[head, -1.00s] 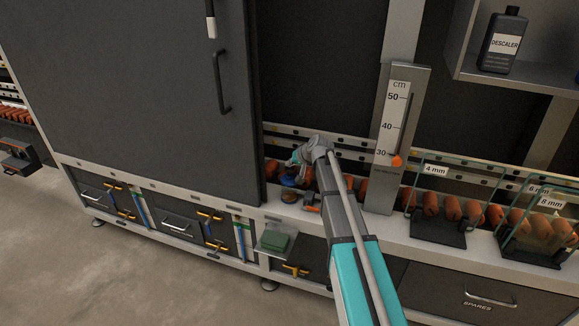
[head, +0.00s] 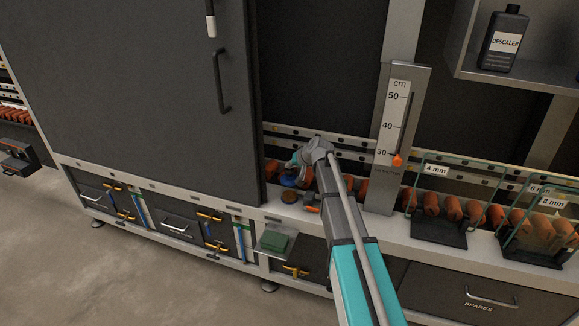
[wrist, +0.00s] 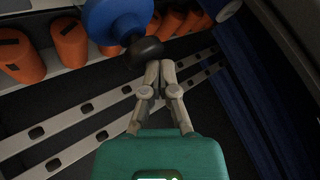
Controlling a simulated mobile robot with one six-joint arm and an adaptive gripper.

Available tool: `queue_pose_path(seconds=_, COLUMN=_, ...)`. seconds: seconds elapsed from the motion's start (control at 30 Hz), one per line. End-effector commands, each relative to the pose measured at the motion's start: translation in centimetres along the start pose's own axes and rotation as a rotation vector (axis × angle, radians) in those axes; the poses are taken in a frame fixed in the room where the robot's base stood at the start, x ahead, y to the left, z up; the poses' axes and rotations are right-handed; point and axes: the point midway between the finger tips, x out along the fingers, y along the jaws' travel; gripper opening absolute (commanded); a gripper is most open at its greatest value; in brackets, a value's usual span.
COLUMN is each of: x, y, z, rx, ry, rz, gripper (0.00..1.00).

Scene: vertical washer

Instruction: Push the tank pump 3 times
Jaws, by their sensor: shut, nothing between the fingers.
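The likely tank pump is a blue rounded body with a dark knob. It shows at the top of the wrist view (wrist: 118,18), with the knob (wrist: 145,50) at its lower right. In the head view a small blue part (head: 288,181) shows on the ledge beside the dark door, just below my wrist. My gripper (wrist: 160,66) is shut and empty, its fingertips close to the knob. I cannot tell whether they touch it. In the head view my arm's end hides the fingers and part of the blue body.
Orange cylinders (wrist: 69,43) stand in a row beside the blue body. A slotted rail (wrist: 80,112) runs behind. In the head view a round brown piece (head: 289,197) lies at the ledge front. A tall cm gauge (head: 396,135) stands right of my arm, and the dark door (head: 150,90) stands left.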

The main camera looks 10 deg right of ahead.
Motion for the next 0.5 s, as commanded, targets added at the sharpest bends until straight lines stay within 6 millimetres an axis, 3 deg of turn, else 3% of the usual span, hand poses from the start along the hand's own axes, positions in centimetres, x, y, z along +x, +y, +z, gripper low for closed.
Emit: queue_pose_path(seconds=0.5, x=-0.42, y=-0.30, z=-0.31, rx=-0.001, ry=-0.001, rz=0.001, gripper=0.00)
